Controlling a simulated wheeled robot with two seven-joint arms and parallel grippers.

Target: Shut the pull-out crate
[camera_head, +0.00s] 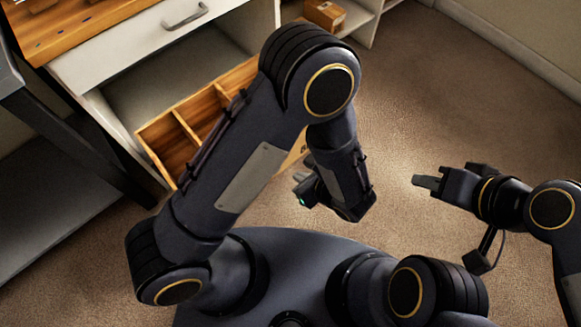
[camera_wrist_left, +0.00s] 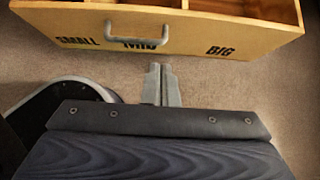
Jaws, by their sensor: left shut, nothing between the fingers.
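The pull-out crate (camera_head: 160,148) is a wooden box with dividers, standing pulled out from the low cabinet under the drawer. My left arm covers much of it in the head view. In the left wrist view its front panel (camera_wrist_left: 190,38) shows SMALL, MID and BIG, with a grey handle (camera_wrist_left: 137,27) above MID. My left gripper (camera_head: 302,186) is shut and empty in front of the crate. In the left wrist view its fingertips (camera_wrist_left: 159,68) lie just below the panel's lower edge; contact is unclear. My right gripper (camera_head: 428,182) is off to the right over the floor.
A white drawer (camera_head: 130,52) with a grey handle is shut above the crate's bay. A wooden worktop (camera_head: 75,28) lies above it. A dark frame leg (camera_head: 75,140) stands left of the crate. A shelf with a small box (camera_head: 325,14) is behind. Carpet (camera_head: 430,90) is clear at right.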

